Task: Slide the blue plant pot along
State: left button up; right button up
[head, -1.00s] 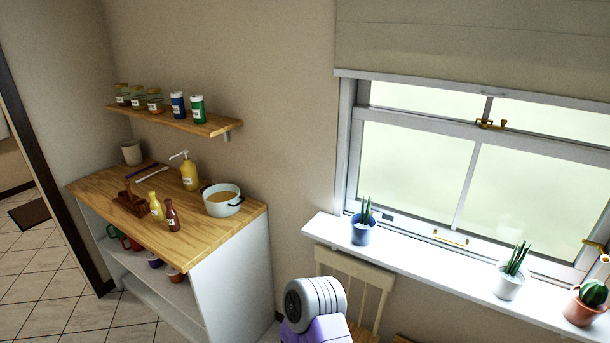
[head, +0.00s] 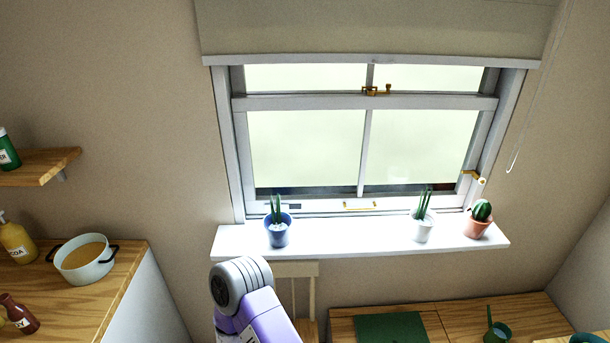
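The blue plant pot (head: 278,235) stands upright at the left part of the white window sill (head: 350,242), with a spiky green plant in it. A white pot (head: 421,229) with a similar plant stands farther right on the sill. A terracotta pot (head: 475,227) with a round cactus is near the sill's right end. A purple and grey part of my arm shows below the sill, in front of the chair. Neither gripper is in view.
A wooden chair (head: 297,270) stands under the sill. A wooden table (head: 460,315) with a green mat (head: 391,328) is at lower right. A counter with a pot of soup (head: 84,260) is at left. The sill is clear between the blue and white pots.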

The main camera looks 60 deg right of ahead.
aim_at(277, 225)
jog(key=z, duration=0.45)
jog(key=i, duration=0.35)
jog(key=z, duration=0.35)
